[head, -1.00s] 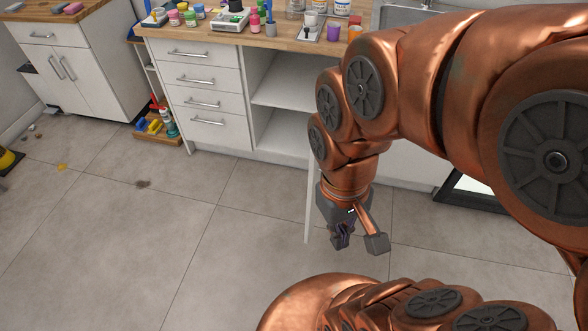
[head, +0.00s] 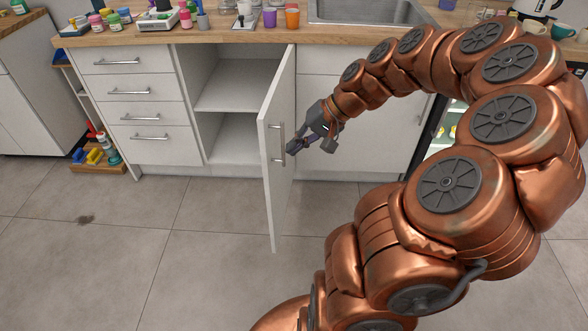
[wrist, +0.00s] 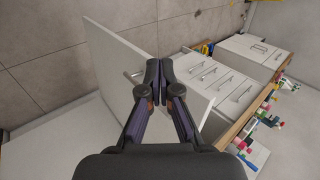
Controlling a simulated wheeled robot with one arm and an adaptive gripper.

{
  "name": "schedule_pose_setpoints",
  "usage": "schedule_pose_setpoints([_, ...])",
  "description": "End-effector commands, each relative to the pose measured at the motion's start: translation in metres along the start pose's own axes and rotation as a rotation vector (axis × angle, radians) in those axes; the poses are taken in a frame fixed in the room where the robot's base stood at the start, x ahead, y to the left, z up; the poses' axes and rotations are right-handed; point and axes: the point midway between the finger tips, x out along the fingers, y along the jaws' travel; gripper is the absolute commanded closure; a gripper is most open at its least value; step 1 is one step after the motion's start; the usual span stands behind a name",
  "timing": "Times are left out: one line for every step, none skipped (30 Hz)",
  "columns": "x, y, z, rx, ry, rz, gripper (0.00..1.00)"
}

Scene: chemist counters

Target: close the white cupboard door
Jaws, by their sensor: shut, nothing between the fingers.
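The white cupboard door (head: 277,205) stands open, swung out from the counter toward me, with its bar handle (head: 277,143) on the right-hand face. My gripper (head: 294,148) is on the right of the door, at handle height and close to that face. In the wrist view its two dark fingertips (wrist: 160,72) are together and empty. The door (wrist: 113,48) shows there left of and behind the fingers, partly hidden by them. I cannot tell whether they touch the door or handle. The cupboard interior (head: 228,135) shows one shelf and looks empty.
A drawer stack (head: 135,115) stands left of the opening. The wooden counter top (head: 215,37) carries bottles, cups and a scale, with a sink (head: 365,12) at right. A low box of bottles (head: 100,157) is on the floor at left. The floor left of the door is clear.

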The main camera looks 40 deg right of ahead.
Motion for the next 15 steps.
schedule_pose_setpoints([0.004, 0.032, -0.018, 0.062, 0.047, -0.035, 1.0])
schedule_pose_setpoints([0.003, 0.044, -0.027, 0.091, 0.072, -0.05, 1.0])
schedule_pose_setpoints([0.001, 0.061, -0.037, 0.127, 0.101, -0.07, 1.0])
schedule_pose_setpoints([-0.001, 0.072, -0.043, 0.151, 0.122, -0.082, 1.0])
schedule_pose_setpoints([-0.003, 0.082, -0.048, 0.171, 0.139, -0.092, 1.0])
schedule_pose_setpoints([-0.005, 0.093, -0.053, 0.195, 0.161, -0.105, 1.0])
schedule_pose_setpoints([-0.007, 0.1, -0.056, 0.21, 0.173, -0.113, 1.0])
schedule_pose_setpoints([-0.008, 0.106, -0.059, 0.223, 0.184, -0.118, 1.0])
schedule_pose_setpoints([-0.009, 0.113, -0.062, 0.236, 0.195, -0.124, 1.0])
schedule_pose_setpoints([-0.01, 0.116, -0.063, 0.243, 0.2, -0.127, 1.0])
schedule_pose_setpoints([-0.01, 0.118, -0.064, 0.248, 0.204, -0.13, 1.0])
schedule_pose_setpoints([-0.009, 0.12, -0.065, 0.252, 0.207, -0.132, 1.0])
schedule_pose_setpoints([-0.008, 0.12, -0.066, 0.254, 0.208, -0.133, 1.0])
schedule_pose_setpoints([-0.006, 0.12, -0.066, 0.254, 0.208, -0.133, 1.0])
schedule_pose_setpoints([-0.002, 0.119, -0.067, 0.254, 0.206, -0.133, 1.0])
